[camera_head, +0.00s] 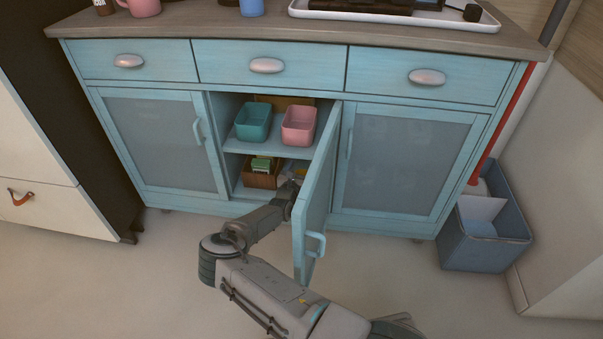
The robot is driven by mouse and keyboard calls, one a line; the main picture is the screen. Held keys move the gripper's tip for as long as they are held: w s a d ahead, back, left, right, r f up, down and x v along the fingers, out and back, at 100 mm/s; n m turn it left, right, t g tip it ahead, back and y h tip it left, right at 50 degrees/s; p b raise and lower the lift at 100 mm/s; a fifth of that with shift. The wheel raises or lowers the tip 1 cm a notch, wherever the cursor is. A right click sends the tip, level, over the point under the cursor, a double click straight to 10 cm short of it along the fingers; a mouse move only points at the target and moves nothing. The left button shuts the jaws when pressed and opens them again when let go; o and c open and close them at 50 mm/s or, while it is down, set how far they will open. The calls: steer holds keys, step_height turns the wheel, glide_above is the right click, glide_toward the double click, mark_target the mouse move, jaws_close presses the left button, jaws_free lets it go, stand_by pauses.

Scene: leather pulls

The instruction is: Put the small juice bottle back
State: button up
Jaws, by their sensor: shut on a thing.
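The blue sideboard (276,85) has its middle door (315,205) swung open toward me. My gripper (297,177) reaches into the lower compartment, close to the inner side of this door. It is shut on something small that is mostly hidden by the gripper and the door. I cannot make out the small juice bottle clearly. A brown box (258,181) with green and yellow items stands in the lower compartment, left of my gripper.
A teal bin (253,122) and a pink bin (298,125) stand on the shelf above. The side doors are shut. A blue-grey crate (484,240) stands on the floor at right. A white tray (400,18) and mugs are on top. The floor at left is clear.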

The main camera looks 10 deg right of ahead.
steer(key=shift+f, duration=0.2)
steer(key=o, duration=1.3)
steer(key=shift+f, duration=0.1)
steer(key=shift+o, duration=0.2)
steer(key=shift+s+r, duration=0.1)
steer(key=shift+r, duration=0.1)
steer(key=p+v, duration=0.5)
steer(key=v, duration=0.7)
